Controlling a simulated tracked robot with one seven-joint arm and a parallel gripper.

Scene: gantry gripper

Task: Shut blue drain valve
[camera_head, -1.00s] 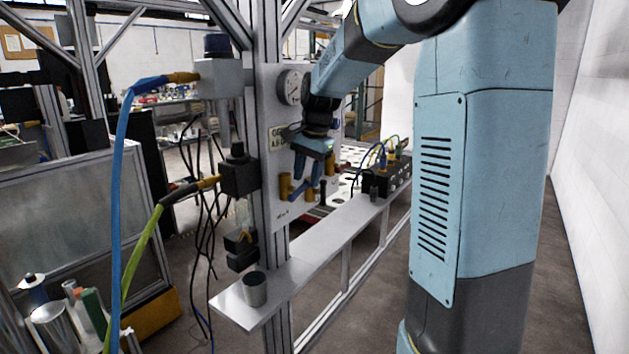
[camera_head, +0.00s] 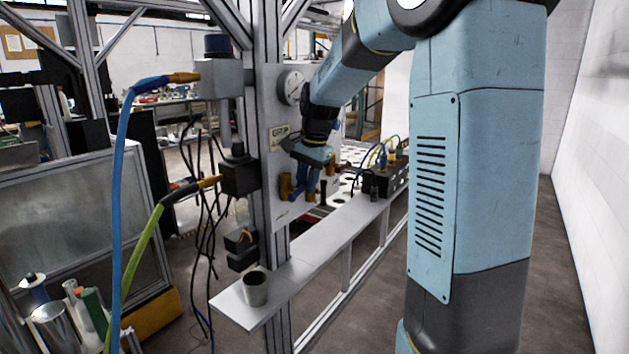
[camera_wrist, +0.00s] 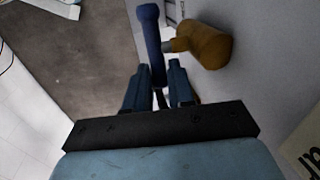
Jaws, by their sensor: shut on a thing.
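The blue drain valve handle (camera_wrist: 150,42) is a dark blue lever with a rounded end, seen in the wrist view. It is attached to a brass valve body (camera_wrist: 205,45) on the pale panel at right. My gripper (camera_wrist: 158,78) is shut on the lever, whose rounded end reaches out beyond the fingertips. In the head view my gripper (camera_head: 308,178) is low on the panel, beside the brass fittings (camera_head: 285,187). There the fingers and the lever overlap, so the lever's exact angle is hard to tell.
The upright panel (camera_head: 275,105) carries a round gauge (camera_head: 291,88) above the valve. Below, a narrow shelf (camera_head: 320,245) holds a grey cup (camera_head: 255,289) and a black box with cables (camera_head: 388,177). Blue and green hoses hang at left. A white wall stands at right.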

